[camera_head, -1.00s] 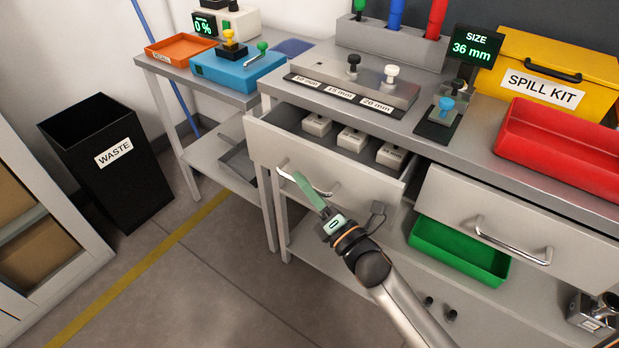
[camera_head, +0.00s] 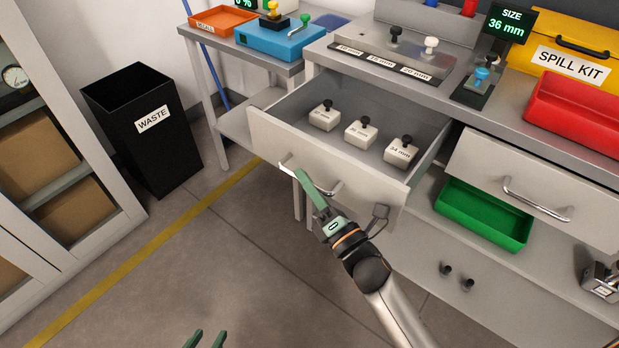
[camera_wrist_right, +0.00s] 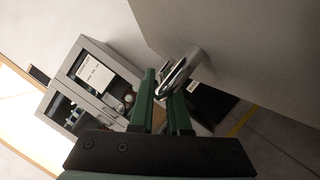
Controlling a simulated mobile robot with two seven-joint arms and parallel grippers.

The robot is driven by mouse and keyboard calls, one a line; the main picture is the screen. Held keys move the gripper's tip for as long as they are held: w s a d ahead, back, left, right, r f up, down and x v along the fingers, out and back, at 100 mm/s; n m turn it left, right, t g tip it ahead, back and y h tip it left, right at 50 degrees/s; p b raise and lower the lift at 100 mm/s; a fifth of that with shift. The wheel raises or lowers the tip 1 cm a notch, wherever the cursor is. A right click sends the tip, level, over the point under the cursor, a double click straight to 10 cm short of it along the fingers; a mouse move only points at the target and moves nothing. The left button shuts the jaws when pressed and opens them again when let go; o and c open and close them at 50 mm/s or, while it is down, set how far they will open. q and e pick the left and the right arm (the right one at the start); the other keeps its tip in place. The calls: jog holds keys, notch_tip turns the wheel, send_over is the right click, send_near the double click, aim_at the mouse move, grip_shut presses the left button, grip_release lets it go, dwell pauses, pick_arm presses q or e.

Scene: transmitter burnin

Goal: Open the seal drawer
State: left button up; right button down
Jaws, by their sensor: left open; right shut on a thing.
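The seal drawer (camera_head: 268,138) stands well pulled out from the workbench. Three white blocks with black knobs (camera_head: 360,134) lie inside, with size labels on their fronts. My right gripper (camera_head: 304,183) is shut on the drawer's metal handle (camera_head: 287,163). In the right wrist view, the handle (camera_wrist_right: 184,68) sits at the green fingers of my right gripper (camera_wrist_right: 163,88), beside the pale drawer front (camera_wrist_right: 235,50). My left gripper (camera_head: 206,340) is open and empty at the bottom edge of the head view, over the floor. Only its fingertips show.
A black waste bin (camera_head: 150,150) stands at the left. The floor (camera_head: 250,270) before the drawer is clear. A red tray (camera_head: 575,115) is on the bench.

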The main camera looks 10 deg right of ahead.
jog(key=shift+s+a, duration=0.1)
dwell(0.3)
jog(key=c, duration=0.9)
grip_release()
jog(key=v, duration=1.2)
jog(key=shift+s+f, duration=0.15)
jog(key=shift+s, duration=0.05)
